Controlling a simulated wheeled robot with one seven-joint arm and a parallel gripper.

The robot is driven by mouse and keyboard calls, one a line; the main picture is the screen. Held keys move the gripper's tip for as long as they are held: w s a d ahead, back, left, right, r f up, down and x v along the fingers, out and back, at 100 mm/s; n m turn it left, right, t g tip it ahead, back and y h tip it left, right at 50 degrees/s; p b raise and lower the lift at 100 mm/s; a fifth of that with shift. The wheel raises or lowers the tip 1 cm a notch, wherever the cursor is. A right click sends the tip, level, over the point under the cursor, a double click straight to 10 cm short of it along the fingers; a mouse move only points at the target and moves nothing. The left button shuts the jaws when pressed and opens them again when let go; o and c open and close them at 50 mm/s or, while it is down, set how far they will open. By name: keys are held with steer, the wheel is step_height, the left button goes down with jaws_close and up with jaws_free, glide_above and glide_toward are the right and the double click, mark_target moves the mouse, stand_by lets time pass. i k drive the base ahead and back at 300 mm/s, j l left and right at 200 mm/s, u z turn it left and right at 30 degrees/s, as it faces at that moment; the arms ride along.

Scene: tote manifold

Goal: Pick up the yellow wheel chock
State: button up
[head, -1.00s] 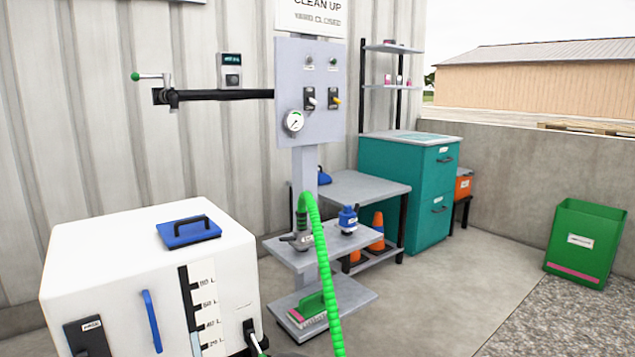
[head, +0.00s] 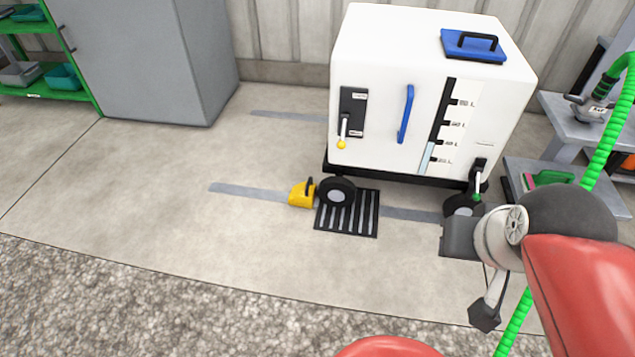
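The yellow wheel chock (head: 302,194) sits on the concrete floor in the head view, with a black handle on its right side. It is against or very close to the left side of the black wheel (head: 337,193) under the white tank cart (head: 375,85). My gripper (head: 478,285) is at the lower right, at the end of my red and grey arm, well to the right of the chock and apart from it. Its fingers are not clear enough to show whether they are open or shut. Nothing can be seen held in it.
A black floor grate (head: 348,222) lies beneath and in front of the wheel. A green hose (head: 604,150) hangs at the right near my arm. A grey cabinet (head: 150,60) and a green shelf (head: 85,75) stand at the left. The floor left of the chock is clear.

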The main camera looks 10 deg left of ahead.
mark_target(304, 194)
steer(key=j+z, duration=0.1)
steer(key=z, duration=0.5)
steer(key=j+z, duration=0.45)
steer(key=j, duration=0.15)
steer(key=k+j+z, duration=0.15)
steer(key=j+z, duration=0.3)
steer(key=k+j, duration=0.1)
steer(key=j, duration=0.25)
steer(key=k+j+z, duration=0.1)
steer(key=j, duration=0.25)
steer(key=k+j, duration=0.1)
steer(key=j, duration=0.25)
steer(key=k+j, duration=0.1)
steer(key=j, duration=0.25)
steer(key=i+j, duration=0.1)
steer(key=j, duration=0.6)
steer(key=i+z, duration=0.05)
